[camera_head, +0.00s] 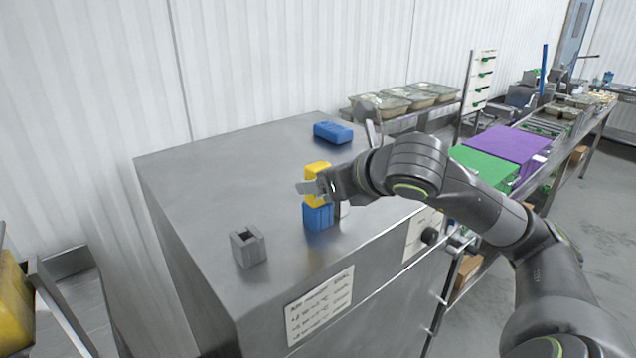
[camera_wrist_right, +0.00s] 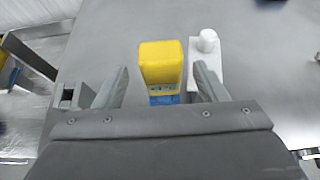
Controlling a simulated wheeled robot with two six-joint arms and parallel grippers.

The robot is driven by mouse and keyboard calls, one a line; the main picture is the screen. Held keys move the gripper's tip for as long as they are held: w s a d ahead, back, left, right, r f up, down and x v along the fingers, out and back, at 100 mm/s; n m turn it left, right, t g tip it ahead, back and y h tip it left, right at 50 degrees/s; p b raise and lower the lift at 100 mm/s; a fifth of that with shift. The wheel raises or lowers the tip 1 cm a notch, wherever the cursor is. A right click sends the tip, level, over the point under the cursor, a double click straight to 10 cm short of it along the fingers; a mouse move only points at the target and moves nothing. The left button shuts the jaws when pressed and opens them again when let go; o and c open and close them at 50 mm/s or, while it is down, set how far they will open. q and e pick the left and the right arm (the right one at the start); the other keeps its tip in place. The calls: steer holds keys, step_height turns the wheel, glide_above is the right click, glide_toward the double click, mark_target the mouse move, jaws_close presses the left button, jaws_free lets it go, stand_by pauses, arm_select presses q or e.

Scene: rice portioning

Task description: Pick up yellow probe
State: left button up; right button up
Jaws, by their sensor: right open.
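The yellow probe (camera_head: 316,171) stands upright on the steel cabinet top, with its lower part in a blue holder (camera_head: 318,216). In the right wrist view the yellow probe (camera_wrist_right: 161,62) lies between the two spread fingers, with a gap at the left finger and a smaller one at the right. The blue holder (camera_wrist_right: 163,99) shows just below it. My right gripper (camera_head: 312,187) is open around the probe and empty, and part of it hides the probe's middle in the head view. My left gripper is not in view.
A grey square holder (camera_head: 248,247) stands empty at the front left of the steel cabinet (camera_head: 215,185). A blue block (camera_head: 333,132) lies at the back. A white fixture (camera_wrist_right: 207,62) stands beside the probe. Green (camera_head: 484,164) and purple (camera_head: 507,144) boards lie to the right.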

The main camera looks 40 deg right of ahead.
steer(key=shift+p+x, duration=1.1)
steer(key=shift+x, duration=1.35)
steer(key=shift+d, duration=0.1)
steer(key=shift+c, duration=0.2)
steer(key=c, duration=1)
steer(key=shift+r, duration=0.1)
steer(key=shift+c, duration=0.2)
